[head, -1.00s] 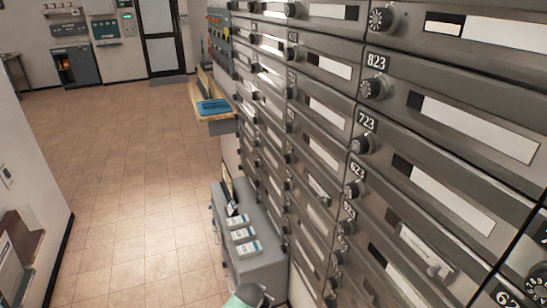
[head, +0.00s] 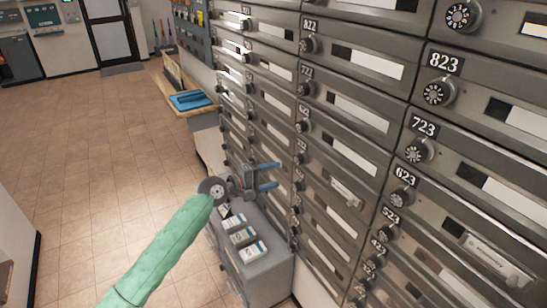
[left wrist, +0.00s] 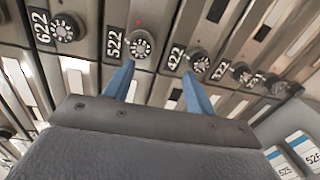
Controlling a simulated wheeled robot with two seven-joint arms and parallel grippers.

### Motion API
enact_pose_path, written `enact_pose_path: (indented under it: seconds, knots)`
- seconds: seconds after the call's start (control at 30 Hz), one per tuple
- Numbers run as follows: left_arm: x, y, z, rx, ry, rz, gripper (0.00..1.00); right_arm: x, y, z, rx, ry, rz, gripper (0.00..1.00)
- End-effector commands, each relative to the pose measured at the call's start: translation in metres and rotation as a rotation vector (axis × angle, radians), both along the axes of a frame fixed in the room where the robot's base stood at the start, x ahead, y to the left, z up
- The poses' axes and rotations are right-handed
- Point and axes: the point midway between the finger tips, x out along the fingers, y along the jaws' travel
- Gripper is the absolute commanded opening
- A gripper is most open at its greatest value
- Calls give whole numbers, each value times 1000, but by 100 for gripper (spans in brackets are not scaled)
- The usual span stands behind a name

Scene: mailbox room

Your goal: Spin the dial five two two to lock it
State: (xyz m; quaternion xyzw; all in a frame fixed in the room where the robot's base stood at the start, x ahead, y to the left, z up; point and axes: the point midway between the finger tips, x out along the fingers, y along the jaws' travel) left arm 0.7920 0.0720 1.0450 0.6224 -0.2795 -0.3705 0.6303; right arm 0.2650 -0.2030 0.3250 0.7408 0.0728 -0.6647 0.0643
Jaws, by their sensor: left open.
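The dial labelled 522 (left wrist: 141,47) is a round dark knob with a numbered face, next to its number plate in the left wrist view. A small red mark shows just above it. My left gripper (head: 269,177) has two blue fingers, spread apart and empty, pointing toward the locker wall. In the left wrist view its fingertips (left wrist: 158,85) lie below dials 522 and 422, apart from each other. I cannot tell whether either finger touches the wall. The reading on dial 522 is too small to tell. My right gripper is not in view.
Neighbouring dials 622 (left wrist: 66,29) and 422 (left wrist: 198,62) flank dial 522. A grey cabinet (head: 262,270) with labelled white boxes (head: 243,237) stands below the gripper. A wooden shelf (head: 188,104) with a blue item juts from the wall. The tiled floor at left is clear.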

Motion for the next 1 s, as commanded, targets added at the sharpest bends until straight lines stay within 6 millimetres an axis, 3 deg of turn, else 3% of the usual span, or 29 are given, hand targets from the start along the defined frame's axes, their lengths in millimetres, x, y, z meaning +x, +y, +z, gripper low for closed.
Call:
enact_pose_path:
  seconds: [0.1,0.3,0.57,1.0]
  knots:
    - [0,-2,15,-211,167,15,56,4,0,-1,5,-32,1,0]
    - [3,1,22,-367,323,43,56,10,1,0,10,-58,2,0]
    - [9,-7,24,-395,364,45,56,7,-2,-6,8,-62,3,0]
    - [41,-51,24,-392,362,46,56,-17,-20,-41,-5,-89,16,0]
